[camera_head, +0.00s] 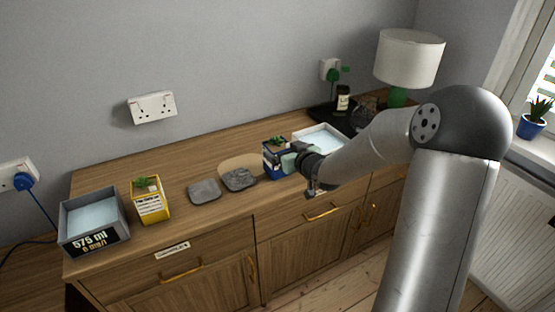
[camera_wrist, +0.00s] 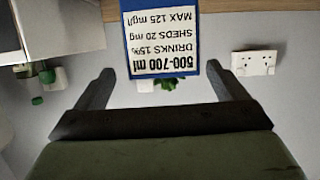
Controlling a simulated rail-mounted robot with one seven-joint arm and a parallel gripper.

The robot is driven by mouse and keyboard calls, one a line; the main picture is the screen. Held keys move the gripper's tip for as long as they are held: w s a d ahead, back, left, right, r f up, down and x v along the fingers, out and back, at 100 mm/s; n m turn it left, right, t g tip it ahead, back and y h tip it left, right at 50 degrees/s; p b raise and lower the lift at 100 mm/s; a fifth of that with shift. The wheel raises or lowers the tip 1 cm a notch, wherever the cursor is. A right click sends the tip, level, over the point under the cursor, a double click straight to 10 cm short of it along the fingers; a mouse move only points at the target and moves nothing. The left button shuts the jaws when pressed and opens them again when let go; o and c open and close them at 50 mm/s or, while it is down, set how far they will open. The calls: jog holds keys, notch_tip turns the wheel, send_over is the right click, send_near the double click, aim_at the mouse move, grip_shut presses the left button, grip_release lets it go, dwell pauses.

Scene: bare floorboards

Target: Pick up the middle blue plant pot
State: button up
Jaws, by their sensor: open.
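The middle blue plant pot (camera_head: 268,161) stands on the wooden sideboard, between the grey coasters and the white tray. It has a white printed label and a small green plant. In the wrist view, which looks upside down, the blue pot (camera_wrist: 128,62) is ahead, with its label facing the camera and its plant hanging below. My gripper (camera_head: 290,161) is at the pot's right front side in the head view. In the wrist view my gripper (camera_wrist: 163,74) is open, with one finger on each side of the pot's line. I cannot tell whether either finger touches it.
The white tray (camera_head: 309,133) is close to my gripper. A yellow pot (camera_head: 151,205), a grey tray (camera_head: 94,240) and a grey coaster (camera_head: 204,191) stand to the left. A lamp (camera_head: 409,60) is behind right. Another blue pot (camera_head: 530,128) is on the windowsill.

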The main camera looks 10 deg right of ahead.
aim_at(278, 147)
jog(key=x, duration=0.4)
jog(key=shift+w+a+f, duration=0.25)
jog(key=shift+a, duration=0.05)
jog(key=shift+r, duration=0.1)
jog(key=c, duration=1.3)
